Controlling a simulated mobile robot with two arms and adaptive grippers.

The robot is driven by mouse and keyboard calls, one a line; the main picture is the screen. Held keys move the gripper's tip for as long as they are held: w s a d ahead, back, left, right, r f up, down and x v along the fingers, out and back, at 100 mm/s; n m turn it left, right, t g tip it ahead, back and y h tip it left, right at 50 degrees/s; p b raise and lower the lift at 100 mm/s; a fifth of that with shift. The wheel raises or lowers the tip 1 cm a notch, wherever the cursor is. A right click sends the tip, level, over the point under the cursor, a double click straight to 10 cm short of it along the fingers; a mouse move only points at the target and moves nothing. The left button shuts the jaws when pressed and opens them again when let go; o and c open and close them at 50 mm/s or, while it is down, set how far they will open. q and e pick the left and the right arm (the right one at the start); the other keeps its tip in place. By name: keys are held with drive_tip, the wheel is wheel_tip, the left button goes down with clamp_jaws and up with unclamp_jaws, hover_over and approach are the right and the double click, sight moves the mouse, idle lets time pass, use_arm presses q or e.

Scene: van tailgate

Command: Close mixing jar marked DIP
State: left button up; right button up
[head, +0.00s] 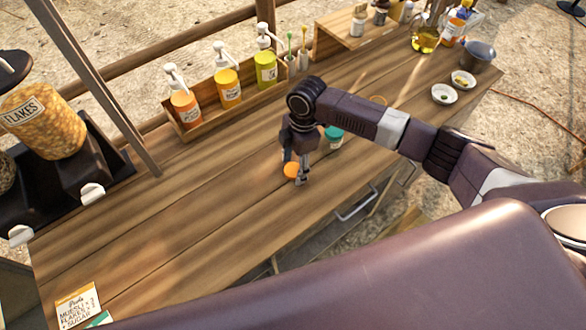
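My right gripper (296,175) points down over the middle of the worktop. An orange round thing (290,170), perhaps a lid, is at its fingertips and partly covered by them. I cannot tell whether the fingers grip it or only stand around it. A jar with a teal lid (333,132) stands just behind and right of the gripper, partly covered by my arm. An orange rim (378,100) shows behind my forearm, mostly hidden. No DIP marking is readable on any of these. My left gripper is not in view.
A wooden rack (226,108) holds pump bottles at the back. Two small white bowls (444,93) and a grey pot (479,56) stand at the right. A flakes dispenser (45,120) is at the left. A note card (78,306) lies front left. The worktop's left half is clear.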

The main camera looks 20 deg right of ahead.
sight(294, 169)
drive_tip(key=c, duration=0.6)
drive_tip(key=shift+r, duration=0.15)
wheel_tip(294, 169, up, 20)
drive_tip(key=b, duration=0.4)
